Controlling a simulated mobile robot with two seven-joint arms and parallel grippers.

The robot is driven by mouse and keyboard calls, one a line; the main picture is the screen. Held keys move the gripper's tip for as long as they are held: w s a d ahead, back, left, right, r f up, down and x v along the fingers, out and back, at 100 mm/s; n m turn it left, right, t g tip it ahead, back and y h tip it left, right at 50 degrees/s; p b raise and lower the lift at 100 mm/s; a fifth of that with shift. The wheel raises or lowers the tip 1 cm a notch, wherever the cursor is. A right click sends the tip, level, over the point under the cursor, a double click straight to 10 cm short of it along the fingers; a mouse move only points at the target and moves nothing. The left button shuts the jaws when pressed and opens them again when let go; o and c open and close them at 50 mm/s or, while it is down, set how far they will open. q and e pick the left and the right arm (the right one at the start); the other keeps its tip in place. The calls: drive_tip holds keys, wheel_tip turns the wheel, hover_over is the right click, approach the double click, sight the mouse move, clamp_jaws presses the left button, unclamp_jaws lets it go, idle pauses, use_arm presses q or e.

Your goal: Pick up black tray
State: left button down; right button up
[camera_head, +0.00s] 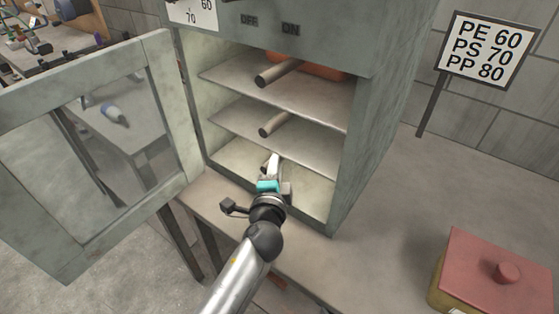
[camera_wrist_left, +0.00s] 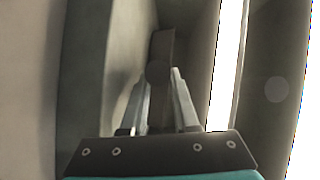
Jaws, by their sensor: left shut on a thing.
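My left gripper (camera_head: 272,166) reaches into the lowest compartment of the grey-green cabinet (camera_head: 375,130) through its open front. Its fingers are shut on a dark handle-like bar, whose near end shows beside the fingers (camera_head: 264,168). In the left wrist view the gripper (camera_wrist_left: 160,100) has this dark brown bar (camera_wrist_left: 161,50) between its fingers. No black tray body shows clearly; I take the bar to be its handle. Two similar dark cylindrical handles stick out above, on the top shelf (camera_head: 279,74) and the middle shelf (camera_head: 274,125). My right gripper is not in view.
The cabinet's glass door (camera_head: 95,150) stands open to the left. The cabinet side walls and the shelf above leave little room around my gripper. A red-lidded yellow box (camera_head: 490,275) stands at the lower right. A sign (camera_head: 487,50) stands behind on the table.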

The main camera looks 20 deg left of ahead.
use_arm(q)
drive_tip(key=shift+r+p, duration=0.35)
drive_tip(key=shift+r, duration=0.5)
drive_tip(key=shift+r+p, duration=0.55)
drive_tip(key=shift+r, duration=0.45)
drive_tip(key=shift+s+a+f, duration=0.15)
drive_tip(key=shift+s+f, duration=0.05)
drive_tip(key=shift+s, duration=0.25)
drive_tip(key=shift+s+a, duration=0.25)
drive_tip(key=shift+s, duration=0.45)
drive_tip(key=s+a, duration=0.2)
drive_tip(key=s, duration=0.5)
drive_tip(key=s+a, duration=0.3)
drive_tip(key=s, duration=0.4)
drive_tip(key=shift+s+b, duration=0.2)
drive_tip(key=shift+b, duration=0.2)
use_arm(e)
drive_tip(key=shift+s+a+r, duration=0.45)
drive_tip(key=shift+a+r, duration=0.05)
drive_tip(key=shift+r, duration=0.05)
use_arm(q)
drive_tip(key=shift+s+a, duration=0.1)
drive_tip(key=shift+a, duration=0.05)
